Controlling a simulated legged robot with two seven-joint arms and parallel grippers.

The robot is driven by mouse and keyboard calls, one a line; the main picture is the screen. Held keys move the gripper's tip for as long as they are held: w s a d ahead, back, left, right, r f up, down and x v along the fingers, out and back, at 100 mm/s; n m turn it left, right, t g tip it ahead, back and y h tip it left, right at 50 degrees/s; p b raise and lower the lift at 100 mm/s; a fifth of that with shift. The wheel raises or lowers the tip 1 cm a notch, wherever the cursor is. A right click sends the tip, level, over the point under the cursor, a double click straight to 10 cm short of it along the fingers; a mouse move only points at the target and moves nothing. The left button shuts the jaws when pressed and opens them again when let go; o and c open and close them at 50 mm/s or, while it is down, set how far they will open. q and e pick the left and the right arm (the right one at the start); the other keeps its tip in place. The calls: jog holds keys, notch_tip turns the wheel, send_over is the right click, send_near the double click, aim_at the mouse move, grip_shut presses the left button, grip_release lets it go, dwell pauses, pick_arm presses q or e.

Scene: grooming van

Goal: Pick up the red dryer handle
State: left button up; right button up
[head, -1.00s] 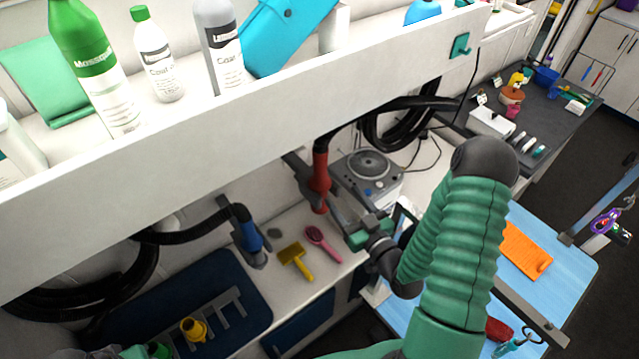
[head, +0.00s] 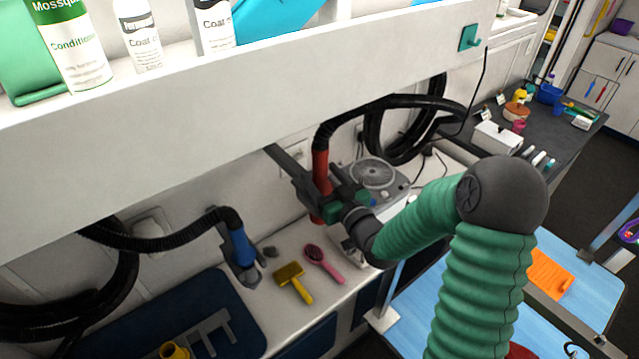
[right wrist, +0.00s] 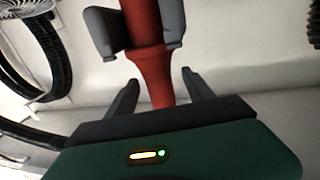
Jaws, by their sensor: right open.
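The red dryer handle (head: 320,172) hangs upright below the shelf, with a black hose at its top. In the right wrist view the red handle (right wrist: 150,75) has grey holder prongs on both sides of its upper part. My right gripper (head: 314,190) is at the handle, coming in from the right and covering part of it. In the right wrist view the two dark fingers of the right gripper (right wrist: 160,82) are apart, with the handle showing between them. I cannot see finger contact. My left gripper is not in view.
The white shelf (head: 250,90) with bottles runs above the handle. A blue dryer handle (head: 242,248) hangs to the left. A yellow brush (head: 291,277) and a pink brush (head: 318,256) lie on the counter below. A round-grilled grey device (head: 378,176) stands behind on the right.

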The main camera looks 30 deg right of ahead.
jog(key=shift+w+d, duration=0.15)
jog(key=shift+w, duration=0.5)
jog(key=shift+w+d+f, duration=0.15)
jog(key=shift+a, duration=0.2)
jog(key=c, duration=0.8)
jog(key=shift+r, duration=0.2)
grip_shut()
